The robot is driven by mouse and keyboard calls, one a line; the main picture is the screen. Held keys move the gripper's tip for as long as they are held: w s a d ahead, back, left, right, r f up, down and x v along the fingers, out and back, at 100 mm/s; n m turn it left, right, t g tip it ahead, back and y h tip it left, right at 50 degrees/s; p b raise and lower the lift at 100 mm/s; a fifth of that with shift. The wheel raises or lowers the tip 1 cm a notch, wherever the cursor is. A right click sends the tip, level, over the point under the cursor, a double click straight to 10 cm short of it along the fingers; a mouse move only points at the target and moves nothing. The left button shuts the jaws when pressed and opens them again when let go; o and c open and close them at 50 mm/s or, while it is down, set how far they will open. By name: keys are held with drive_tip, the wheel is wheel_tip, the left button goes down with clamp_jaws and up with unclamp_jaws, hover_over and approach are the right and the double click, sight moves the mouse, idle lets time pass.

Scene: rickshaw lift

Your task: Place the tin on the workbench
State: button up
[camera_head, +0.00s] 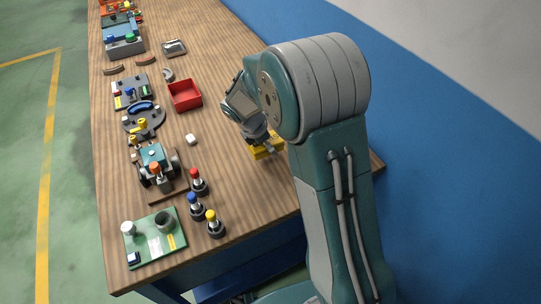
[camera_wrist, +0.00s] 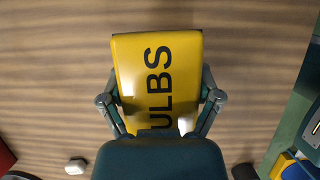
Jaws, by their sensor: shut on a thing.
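The yellow tin (camera_head: 268,149) is at the right part of the wooden workbench (camera_head: 245,200) in the head view. In the wrist view the tin (camera_wrist: 160,65) fills the middle, with dark letters reading "ULBS" and its lower end hidden by my gripper's body. My gripper (camera_wrist: 160,100) is shut on the tin, one finger along each side. In the head view my gripper (camera_head: 263,141) is partly hidden by my own arm. The tin is low over the bench top; I cannot tell whether it touches it.
A red open bin (camera_head: 185,96) and a small white block (camera_head: 191,139) are left of the tin. Several knobbed bottles, including a yellow-topped one (camera_head: 215,224), stand near the front. A green board (camera_head: 155,238) is at the front left. Bare wood surrounds the tin.

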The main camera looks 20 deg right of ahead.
sight(273, 159)
drive_tip(key=shift+s+d+f, duration=0.3)
drive_tip(key=shift+s+f, duration=0.15)
drive_tip(key=shift+f, duration=0.1)
wheel_tip(273, 159, down, 3)
drive_tip(key=shift+d+f, duration=0.1)
drive_tip(key=shift+f, duration=0.05)
drive_tip(key=o, duration=1)
